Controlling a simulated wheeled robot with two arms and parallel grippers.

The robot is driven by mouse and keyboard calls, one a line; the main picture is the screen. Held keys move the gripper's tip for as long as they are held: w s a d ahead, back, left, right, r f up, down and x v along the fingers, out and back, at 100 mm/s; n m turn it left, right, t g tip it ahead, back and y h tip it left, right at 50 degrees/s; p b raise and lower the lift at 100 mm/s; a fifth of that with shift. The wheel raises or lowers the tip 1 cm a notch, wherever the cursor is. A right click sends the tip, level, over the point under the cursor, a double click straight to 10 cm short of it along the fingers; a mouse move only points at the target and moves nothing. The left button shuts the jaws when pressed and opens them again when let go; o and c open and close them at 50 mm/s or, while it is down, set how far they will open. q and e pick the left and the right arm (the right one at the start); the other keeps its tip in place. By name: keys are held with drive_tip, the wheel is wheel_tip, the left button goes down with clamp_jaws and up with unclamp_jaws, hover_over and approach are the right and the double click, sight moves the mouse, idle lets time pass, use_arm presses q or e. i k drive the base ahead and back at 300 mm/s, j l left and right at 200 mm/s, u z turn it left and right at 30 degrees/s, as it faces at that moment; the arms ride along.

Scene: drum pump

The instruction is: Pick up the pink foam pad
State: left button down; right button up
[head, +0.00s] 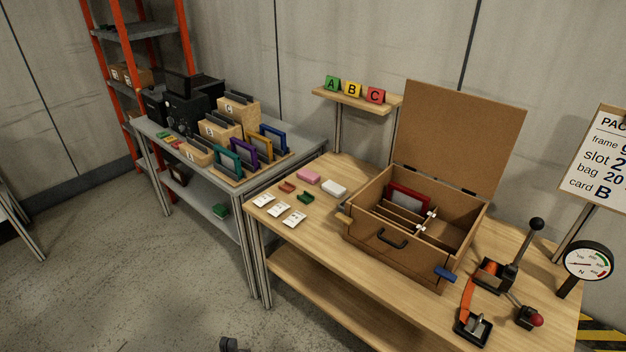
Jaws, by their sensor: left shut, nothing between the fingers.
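The pink foam pad (308,177) lies flat on the wooden table at its back left, beside a white pad (334,188). Only a small dark part of my left gripper (230,345) shows at the bottom edge. It is shut and empty, over the floor in front of the table and well apart from the pink pad. My right gripper is not in view.
Small red (287,187) and green (306,197) pieces and white cards (294,217) lie near the pad. An open brown case (376,248) with dividers stands to the right. A grey bench (262,178) with frames and boxes stands to the left.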

sight(304, 174)
drive_tip(key=i+j+u, duration=0.1)
drive_tip(key=i+u, duration=0.3)
drive_tip(key=i, duration=0.95)
